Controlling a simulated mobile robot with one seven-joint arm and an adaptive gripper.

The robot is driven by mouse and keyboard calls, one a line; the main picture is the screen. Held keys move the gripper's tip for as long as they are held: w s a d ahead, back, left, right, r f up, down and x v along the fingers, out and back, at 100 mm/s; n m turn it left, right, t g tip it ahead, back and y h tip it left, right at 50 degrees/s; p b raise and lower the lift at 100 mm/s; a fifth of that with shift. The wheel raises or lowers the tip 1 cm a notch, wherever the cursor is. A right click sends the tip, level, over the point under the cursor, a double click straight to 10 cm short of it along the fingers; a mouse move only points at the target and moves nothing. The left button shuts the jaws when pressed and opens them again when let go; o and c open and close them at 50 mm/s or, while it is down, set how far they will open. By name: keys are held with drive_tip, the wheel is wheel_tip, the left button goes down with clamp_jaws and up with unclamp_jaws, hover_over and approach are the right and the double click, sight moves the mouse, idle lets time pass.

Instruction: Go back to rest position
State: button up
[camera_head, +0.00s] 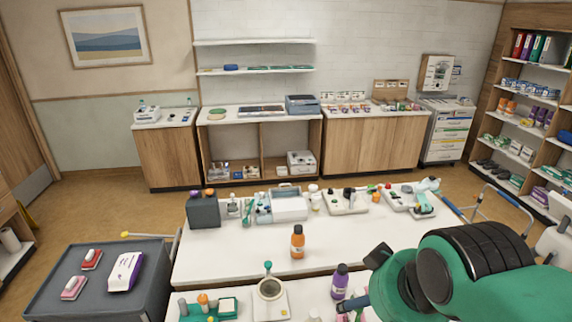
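My green arm with black ribs fills the lower right of the head view. My gripper (364,280) seems to be the dark, blue-edged parts at the arm's left end, beside a purple bottle (341,281). The arm hides part of the gripper, and I cannot tell whether it is open or shut. I see nothing clearly held in it.
A white table (220,262) carries an orange bottle (297,242), a dark box (203,211) and several devices along its back. A nearer surface holds a round-dished device (270,290). A grey cart (55,275) stands left. Floor (110,205) is open behind.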

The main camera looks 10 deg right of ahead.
wheel_tip(320, 180, down, 14)
drive_tip(key=b, duration=1.2)
drive_tip(key=shift+r+b, duration=0.25)
drive_tip(key=shift+b, duration=0.1)
